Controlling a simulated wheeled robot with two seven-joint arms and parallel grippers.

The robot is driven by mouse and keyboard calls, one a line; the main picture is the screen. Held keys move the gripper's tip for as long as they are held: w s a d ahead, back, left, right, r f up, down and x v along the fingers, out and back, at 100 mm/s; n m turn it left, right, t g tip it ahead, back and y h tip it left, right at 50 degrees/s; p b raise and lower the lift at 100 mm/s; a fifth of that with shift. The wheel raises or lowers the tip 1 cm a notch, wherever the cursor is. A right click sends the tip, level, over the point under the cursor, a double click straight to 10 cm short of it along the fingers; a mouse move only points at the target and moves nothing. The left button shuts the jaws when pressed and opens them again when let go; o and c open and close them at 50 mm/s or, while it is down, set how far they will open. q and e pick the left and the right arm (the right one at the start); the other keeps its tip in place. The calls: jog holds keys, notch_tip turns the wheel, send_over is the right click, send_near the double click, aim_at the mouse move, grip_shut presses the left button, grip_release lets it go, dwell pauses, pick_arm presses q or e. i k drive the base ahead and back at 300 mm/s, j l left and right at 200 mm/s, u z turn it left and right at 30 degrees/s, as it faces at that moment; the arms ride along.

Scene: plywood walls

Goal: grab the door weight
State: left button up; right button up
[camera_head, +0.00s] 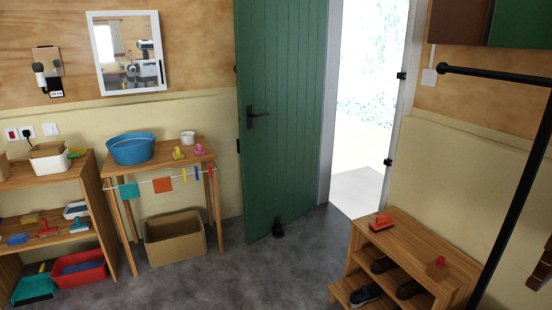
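A small black object that looks like the door weight (279,229) sits on the grey floor at the foot of the green door (283,110). It is close to or touching the door's lower face; I cannot tell which. The door stands open, with a black handle on its left side. Neither of my grippers is in the head view, apart from a small robot reflection in the wall mirror.
A wooden table (160,160) with a blue basin (130,148) stands left of the door, a cardboard box (175,238) below it. A shoe bench (405,255) and black rail (515,200) are at right. The floor (250,275) between is clear.

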aim_at(278, 230)
jog(key=i+u, duration=0.2)
jog(key=i, duration=2.25)
